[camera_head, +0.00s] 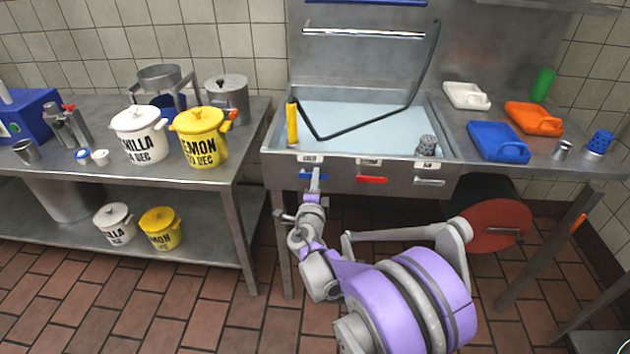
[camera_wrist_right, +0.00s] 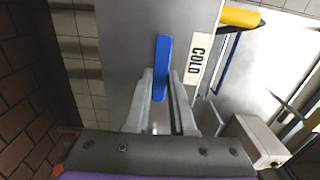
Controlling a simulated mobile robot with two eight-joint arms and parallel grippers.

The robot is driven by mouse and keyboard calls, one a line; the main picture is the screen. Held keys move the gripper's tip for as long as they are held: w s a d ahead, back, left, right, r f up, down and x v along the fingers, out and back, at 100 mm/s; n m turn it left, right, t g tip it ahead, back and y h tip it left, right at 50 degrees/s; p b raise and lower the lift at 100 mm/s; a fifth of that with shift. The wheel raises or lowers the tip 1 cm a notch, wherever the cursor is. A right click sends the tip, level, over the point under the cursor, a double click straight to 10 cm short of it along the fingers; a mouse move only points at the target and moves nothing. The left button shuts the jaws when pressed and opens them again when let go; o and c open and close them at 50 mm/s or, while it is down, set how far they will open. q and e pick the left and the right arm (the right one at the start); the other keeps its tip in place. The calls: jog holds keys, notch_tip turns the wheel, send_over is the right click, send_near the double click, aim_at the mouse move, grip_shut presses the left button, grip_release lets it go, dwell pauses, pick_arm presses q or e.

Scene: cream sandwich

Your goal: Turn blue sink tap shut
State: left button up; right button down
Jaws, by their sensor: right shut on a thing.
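The blue tap handle (camera_head: 314,175) is on the front panel of the steel sink (camera_head: 372,171), under the COLD label (camera_head: 309,158). In the head view it lies level, partly covered by my right gripper (camera_head: 314,183). In the right wrist view the blue handle (camera_wrist_right: 162,68) runs up from between the fingers of my right gripper (camera_wrist_right: 161,88), next to the COLD label (camera_wrist_right: 197,58). The right gripper is shut on the blue handle. My left gripper is not in view. The sink basin (camera_head: 350,118) holds pale, water-like contents.
A red handle (camera_head: 372,180) and a steel handle (camera_head: 429,182) sit to the right on the same panel. A yellow-gripped item (camera_head: 292,124) stands in the sink's left side. Tubs (camera_head: 140,137) crowd the left table; trays (camera_head: 497,142) lie at right.

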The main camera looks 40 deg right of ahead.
jog(key=c, duration=0.8)
grip_release()
jog(key=shift+o, duration=0.2)
jog(key=p+v, duration=0.1)
jog(key=v, duration=1)
